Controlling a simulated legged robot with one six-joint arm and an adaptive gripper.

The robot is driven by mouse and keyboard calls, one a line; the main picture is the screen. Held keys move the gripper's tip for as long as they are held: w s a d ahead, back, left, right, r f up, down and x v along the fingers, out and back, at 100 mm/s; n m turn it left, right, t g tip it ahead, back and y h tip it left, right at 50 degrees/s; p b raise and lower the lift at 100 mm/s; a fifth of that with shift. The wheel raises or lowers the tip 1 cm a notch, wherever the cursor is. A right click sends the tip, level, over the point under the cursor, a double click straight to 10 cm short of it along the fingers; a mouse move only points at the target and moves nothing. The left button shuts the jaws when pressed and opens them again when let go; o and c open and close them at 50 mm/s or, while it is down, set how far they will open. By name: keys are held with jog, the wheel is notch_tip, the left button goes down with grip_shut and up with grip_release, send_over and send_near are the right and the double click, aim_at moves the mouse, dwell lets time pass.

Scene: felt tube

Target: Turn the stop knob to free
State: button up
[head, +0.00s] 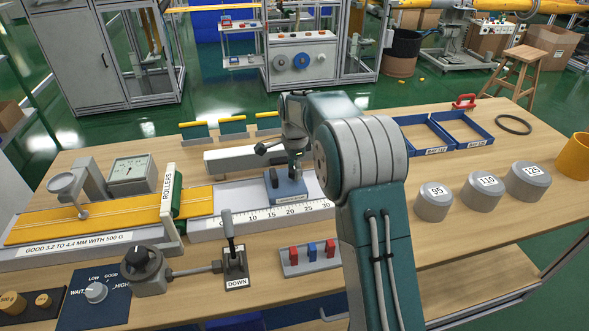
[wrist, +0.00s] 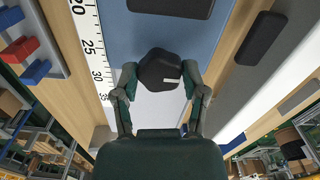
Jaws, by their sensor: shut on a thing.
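The stop is a blue block (head: 290,190) sitting on the white scale (head: 245,219), close to its 20 mark. The stop knob (wrist: 160,68) is black with a short white mark, and in the wrist view it stands on the blue face between my fingers. My gripper (wrist: 160,82) is shut on the knob, one finger on each side. In the head view my gripper (head: 297,163) points down over the blue block, and the knob is mostly hidden there. The white mark points towards the right finger in the wrist view. No "free" label is readable.
A DOWN lever (head: 231,250) and a rack of red and blue pieces (head: 311,256) stand in front of the scale. Grey weights marked 95 (head: 433,203), 110 and 125 stand right. Blue trays (head: 465,131) are behind.

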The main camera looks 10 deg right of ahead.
jog(key=shift+f+n, duration=0.1)
jog(key=shift+n, duration=0.2)
jog(key=n, duration=0.3)
jog(key=shift+n, duration=0.3)
jog(key=n, duration=0.3)
jog(key=shift+n, duration=0.4)
jog(key=n, duration=1)
jog(key=shift+d+n, duration=0.1)
jog(key=shift+n, duration=0.3)
jog(key=n, duration=0.3)
jog(key=shift+n, duration=0.3)
jog(key=n, duration=0.3)
jog(key=shift+n, duration=2.2)
